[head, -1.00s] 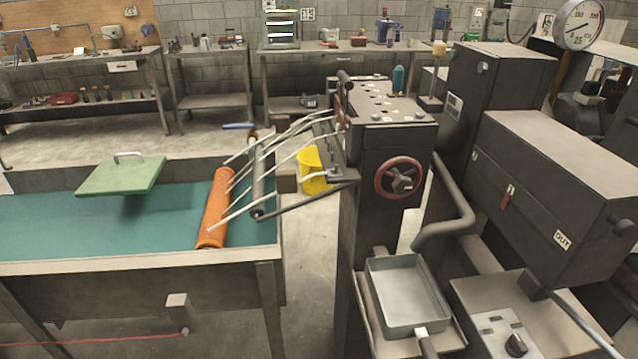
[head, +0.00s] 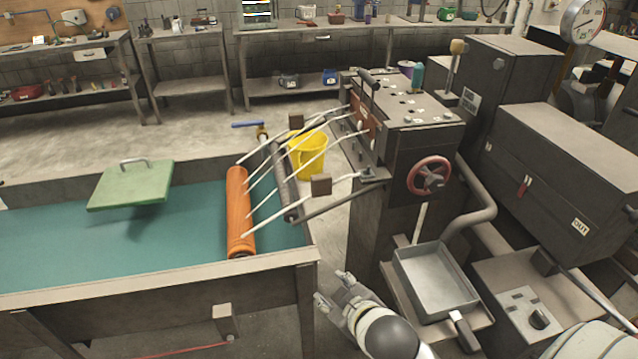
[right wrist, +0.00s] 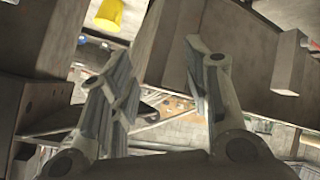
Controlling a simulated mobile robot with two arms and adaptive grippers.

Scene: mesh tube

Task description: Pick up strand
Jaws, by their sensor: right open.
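Several pale strands (head: 303,152) run in the head view from the red plate on the dark machine down across a dark roller (head: 283,180) to the orange roller (head: 240,212) at the table's right end. My right gripper (head: 332,287) is in the lower middle of the head view, below and right of the strands and apart from them. In the right wrist view its two fingers (right wrist: 160,85) are spread with nothing between them. My left gripper is not in view.
The teal-topped table (head: 60,240) carries a green board with a handle (head: 131,185). The machine (head: 390,170) with a red handwheel (head: 429,175) stands at the right. A grey pan (head: 435,278) sits below it. A yellow bucket (head: 307,155) stands behind the strands.

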